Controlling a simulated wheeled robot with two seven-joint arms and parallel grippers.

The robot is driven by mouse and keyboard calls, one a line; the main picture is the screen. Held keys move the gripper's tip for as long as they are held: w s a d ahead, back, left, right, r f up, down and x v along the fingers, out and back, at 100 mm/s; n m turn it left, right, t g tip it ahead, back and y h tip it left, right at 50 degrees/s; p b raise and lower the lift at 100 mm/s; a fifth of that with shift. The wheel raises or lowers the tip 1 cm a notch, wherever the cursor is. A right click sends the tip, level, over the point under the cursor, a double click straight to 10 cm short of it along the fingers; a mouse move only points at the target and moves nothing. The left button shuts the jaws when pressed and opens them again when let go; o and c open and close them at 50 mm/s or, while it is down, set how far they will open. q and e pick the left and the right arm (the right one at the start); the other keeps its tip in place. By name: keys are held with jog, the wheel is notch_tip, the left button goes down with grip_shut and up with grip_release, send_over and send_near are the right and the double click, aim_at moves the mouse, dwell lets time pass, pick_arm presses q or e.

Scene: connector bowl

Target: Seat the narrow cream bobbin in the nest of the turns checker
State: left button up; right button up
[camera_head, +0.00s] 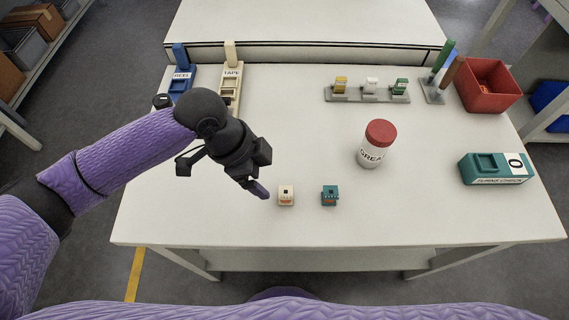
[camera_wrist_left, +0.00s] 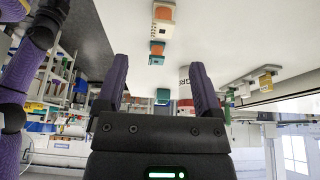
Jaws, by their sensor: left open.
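The cream bobbin (camera_head: 286,196), a small block with an orange patch on its front, stands near the table's front edge. It also shows at the top of the left wrist view (camera_wrist_left: 162,31). My left gripper (camera_head: 261,186) is open and empty, just left of the cream bobbin and apart from it; its purple fingers (camera_wrist_left: 159,78) are spread in the left wrist view. The teal turns checker (camera_head: 497,169) stands at the right, with a square nest (camera_head: 487,162) on top and a "0" panel. The nest looks empty. My right gripper is out of view.
A teal bobbin (camera_head: 329,195) stands right of the cream one. A white jar with a red lid (camera_head: 381,133) stands mid-table. A grey rack with several spools (camera_head: 368,94), a red bin (camera_head: 487,86) and the reel and tape holders (camera_head: 231,84) are at the back.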

aim_at(285, 192)
pick_arm(q)
jog(key=b+x, duration=0.1)
jog(key=x, duration=0.1)
jog(key=b+x, duration=0.1)
jog(key=x, duration=0.2)
jog(key=shift+s+d+f, duration=0.15)
jog(key=shift+s+f, duration=0.05)
jog(key=shift+f, duration=0.05)
jog(key=x, duration=0.1)
jog(key=b+x, duration=0.2)
jog(key=x, duration=0.1)
jog(key=shift+w+d, duration=0.3)
jog(key=shift+w, duration=0.05)
jog(key=shift+c, duration=0.3)
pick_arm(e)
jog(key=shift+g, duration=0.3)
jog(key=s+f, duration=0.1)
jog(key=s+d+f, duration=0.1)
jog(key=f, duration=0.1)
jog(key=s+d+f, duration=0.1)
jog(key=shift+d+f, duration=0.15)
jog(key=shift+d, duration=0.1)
pick_arm(q)
grip_shut()
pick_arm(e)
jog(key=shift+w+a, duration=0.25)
